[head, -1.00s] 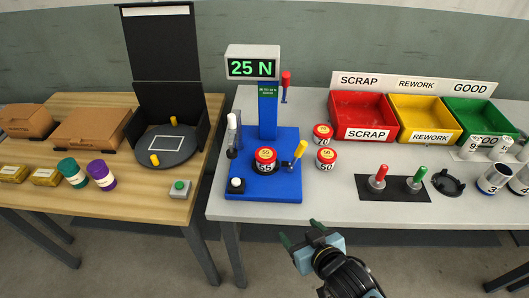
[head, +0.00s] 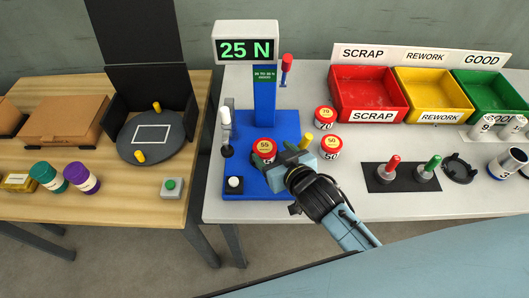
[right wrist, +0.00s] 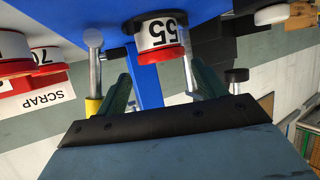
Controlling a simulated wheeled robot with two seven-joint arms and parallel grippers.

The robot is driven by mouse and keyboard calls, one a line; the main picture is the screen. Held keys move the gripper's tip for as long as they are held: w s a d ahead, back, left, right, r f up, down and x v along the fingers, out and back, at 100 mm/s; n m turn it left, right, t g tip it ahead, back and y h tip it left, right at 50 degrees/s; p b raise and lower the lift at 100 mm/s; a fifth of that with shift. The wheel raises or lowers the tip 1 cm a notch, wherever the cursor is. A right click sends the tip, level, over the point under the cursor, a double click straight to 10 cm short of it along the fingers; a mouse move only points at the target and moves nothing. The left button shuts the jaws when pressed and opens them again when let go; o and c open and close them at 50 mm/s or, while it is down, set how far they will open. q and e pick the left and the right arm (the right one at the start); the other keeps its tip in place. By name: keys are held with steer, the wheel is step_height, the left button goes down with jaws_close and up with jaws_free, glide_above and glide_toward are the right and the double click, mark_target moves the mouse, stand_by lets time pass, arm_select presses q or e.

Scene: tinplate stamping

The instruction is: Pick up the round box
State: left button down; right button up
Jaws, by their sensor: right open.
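A round box (head: 264,151) with a red lid, marked 55, stands on the blue test stand (head: 285,122) under the 25 N display. My right gripper (head: 283,157) is open, just right of and in front of this box. In the right wrist view the box (right wrist: 160,36) lies ahead of the two green fingers (right wrist: 162,80), roughly in line with the gap between them and not gripped. Two more round boxes, marked 70 (head: 325,117) and 50 (head: 331,147), stand right of the stand. My left gripper is not in view.
A white-topped post (head: 226,125) and a white button (head: 234,182) are left of the box. Red (head: 368,92), yellow and green bins stand at the back right.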

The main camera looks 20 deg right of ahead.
mark_target(266, 148)
steer(key=shift+w+f, duration=0.1)
steer(key=shift+w, duration=0.1)
steer(key=x, duration=0.4)
steer(key=shift+a+f, duration=0.2)
steer(key=shift+f, duration=0.1)
steer(key=shift+w+a+f, duration=0.1)
steer(key=shift+w, duration=0.2)
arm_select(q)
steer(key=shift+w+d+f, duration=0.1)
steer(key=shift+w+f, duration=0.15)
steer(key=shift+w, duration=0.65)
arm_select(e)
steer(key=c, duration=0.7)
